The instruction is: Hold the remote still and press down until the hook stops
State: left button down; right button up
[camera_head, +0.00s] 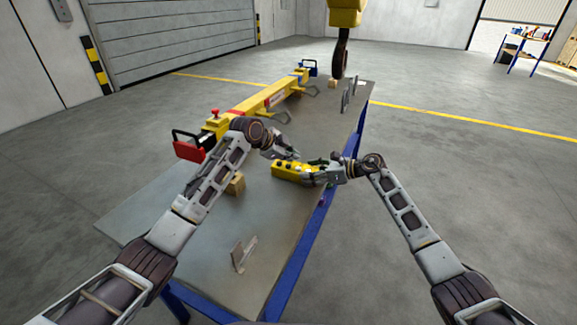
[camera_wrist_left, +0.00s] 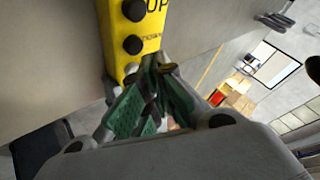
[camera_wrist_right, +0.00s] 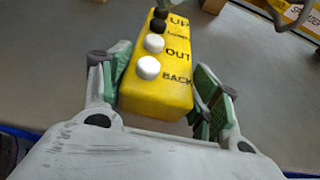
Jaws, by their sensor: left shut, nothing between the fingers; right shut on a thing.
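The yellow remote (camera_head: 291,173) is held above the table by my right gripper (camera_head: 315,173). In the right wrist view the remote (camera_wrist_right: 160,85) sits between the green-padded fingers (camera_wrist_right: 158,85), with white OUT and BACK buttons near me and black buttons at the far end. My left gripper (camera_head: 293,156) is shut and empty beside the remote. In the left wrist view its fingertips (camera_wrist_left: 152,74) are close to the lower black button (camera_wrist_left: 133,45), below the UP button (camera_wrist_left: 134,10); I cannot tell whether they touch. The dark hook (camera_head: 341,55) hangs from a yellow block over the table's far end.
A yellow lifting beam (camera_head: 262,103) with a red-ended handle lies along the table (camera_head: 190,260). A wooden block (camera_head: 235,184) and a grey bracket (camera_head: 243,253) are nearer. Upright grey plates (camera_head: 349,95) stand near the far end. The table's right side has a blue edge.

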pick_arm(q)
notch_tip(320, 180, up, 5)
jog(key=shift+f, duration=0.1)
dwell(0.7)
dwell(0.6)
pick_arm(e)
jog(key=o, duration=1.4)
jog(key=shift+d, duration=0.1)
jog(key=shift+v, duration=5.95)
pick_arm(q)
notch_tip(320, 180, up, 21)
jog(key=p, duration=2.1)
send_over(290, 168)
pick_arm(e)
notch_tip(290, 168, up, 21)
jog(key=shift+f, duration=0.1)
